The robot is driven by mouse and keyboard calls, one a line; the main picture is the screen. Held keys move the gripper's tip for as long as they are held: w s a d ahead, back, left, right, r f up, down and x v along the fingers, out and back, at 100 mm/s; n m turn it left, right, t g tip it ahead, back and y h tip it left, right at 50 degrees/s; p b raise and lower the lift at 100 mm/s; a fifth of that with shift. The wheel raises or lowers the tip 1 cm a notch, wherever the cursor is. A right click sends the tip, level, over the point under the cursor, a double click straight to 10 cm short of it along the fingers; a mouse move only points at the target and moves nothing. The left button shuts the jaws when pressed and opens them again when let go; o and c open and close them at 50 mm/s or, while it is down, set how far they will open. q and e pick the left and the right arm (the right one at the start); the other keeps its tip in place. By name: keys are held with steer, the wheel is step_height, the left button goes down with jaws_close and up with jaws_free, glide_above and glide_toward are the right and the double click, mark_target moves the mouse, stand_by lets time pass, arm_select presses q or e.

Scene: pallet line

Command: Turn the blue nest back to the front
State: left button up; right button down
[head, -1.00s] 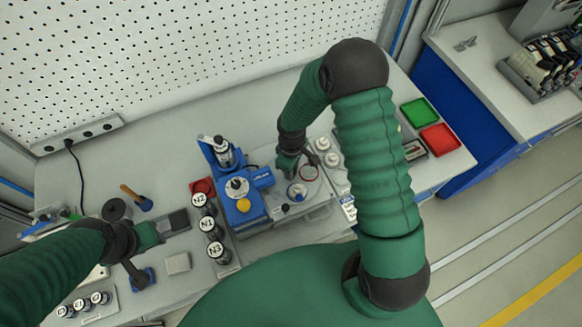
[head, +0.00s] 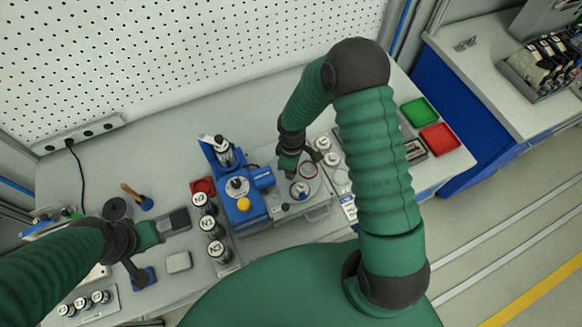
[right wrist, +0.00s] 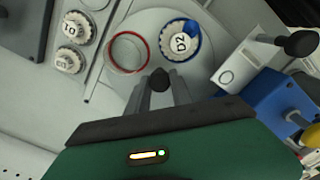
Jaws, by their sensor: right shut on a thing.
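The blue nest (head: 299,190) is a blue-rimmed ring on the round grey turntable. In the right wrist view the blue nest (right wrist: 196,52) holds a white-topped piece marked D2 (right wrist: 181,43). A red-rimmed nest (right wrist: 127,52) beside it looks empty; it also shows in the head view (head: 308,169), farther back than the blue one. My right gripper (right wrist: 160,86) is shut on a black knob (right wrist: 159,79) at the turntable, between the two nests. My left gripper (head: 166,226) hangs over the left of the bench; its fingers are too unclear to judge.
A blue machine (head: 240,205) with a yellow button stands left of the turntable. A small lever with a black ball (right wrist: 300,43) is close by. Canisters (head: 208,225) stand farther left. Green (head: 419,112) and red (head: 440,138) trays lie at the right.

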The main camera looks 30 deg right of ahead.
steer(key=c, duration=1.5)
jaws_free()
steer(key=shift+w+d+r, duration=0.1)
steer(key=shift+w+r, duration=0.1)
steer(key=o, duration=0.4)
steer(key=shift+s, duration=0.15)
steer(key=shift+c, duration=0.2)
steer(key=shift+f, duration=0.1)
steer(key=shift+r, duration=0.2)
step_height(320, 180, up, 16)
steer(key=b, duration=0.2)
steer(key=shift+r, duration=0.15)
steer(key=shift+d, duration=0.1)
